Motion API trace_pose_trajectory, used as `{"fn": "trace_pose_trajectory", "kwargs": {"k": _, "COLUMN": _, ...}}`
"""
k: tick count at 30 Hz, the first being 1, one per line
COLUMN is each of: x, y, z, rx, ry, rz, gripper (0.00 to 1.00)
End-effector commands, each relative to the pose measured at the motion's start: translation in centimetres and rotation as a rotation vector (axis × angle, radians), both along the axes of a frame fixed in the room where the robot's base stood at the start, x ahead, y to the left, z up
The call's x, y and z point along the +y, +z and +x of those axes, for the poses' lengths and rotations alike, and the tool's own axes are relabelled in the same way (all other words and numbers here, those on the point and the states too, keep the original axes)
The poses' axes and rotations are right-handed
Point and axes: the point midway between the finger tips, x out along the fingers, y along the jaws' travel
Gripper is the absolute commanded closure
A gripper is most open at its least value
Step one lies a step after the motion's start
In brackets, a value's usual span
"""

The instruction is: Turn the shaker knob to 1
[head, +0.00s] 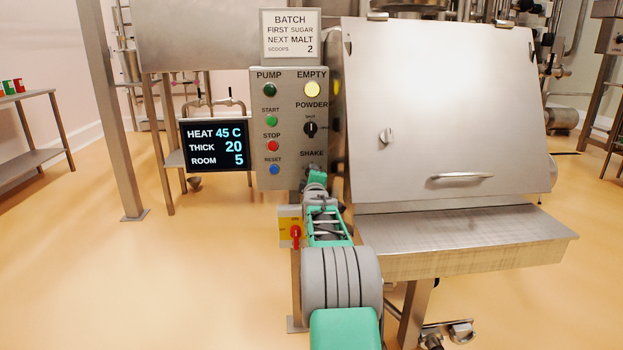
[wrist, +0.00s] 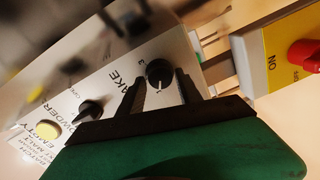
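The shaker knob (wrist: 160,73) is a round black dial below the SHAKE label on the grey control panel (head: 262,150). A 3 is printed beside it in the wrist view; its pointer is too blurred to read surely. My gripper (wrist: 161,76) is open, with one dark finger on each side of the knob and the fingertips close to its edges. Whether they touch it I cannot tell. In the head view my green gripper (head: 316,176) is at the panel's lower right and hides this knob.
The black powder knob (head: 310,129) is above, with the lit yellow EMPTY lamp (head: 312,89). Green, red and blue buttons line the panel's left. A red switch (head: 295,232) on a yellow plate is just below. The steel hopper (head: 440,110) stands close on the right.

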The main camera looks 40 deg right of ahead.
Motion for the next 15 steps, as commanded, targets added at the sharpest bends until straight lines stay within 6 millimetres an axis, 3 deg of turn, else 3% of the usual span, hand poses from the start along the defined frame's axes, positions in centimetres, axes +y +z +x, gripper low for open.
{"fn": "trace_pose_trajectory", "kwargs": {"k": 4, "x": -0.11, "y": -0.10, "z": -0.09, "rx": 0.001, "ry": -0.002, "rz": 0.001, "gripper": 0.46}}
{"fn": "trace_pose_trajectory", "kwargs": {"k": 15, "x": 0.52, "y": 0.21, "z": -1.02, "rx": 0.001, "ry": -0.003, "rz": 0.002, "gripper": 0.46}}
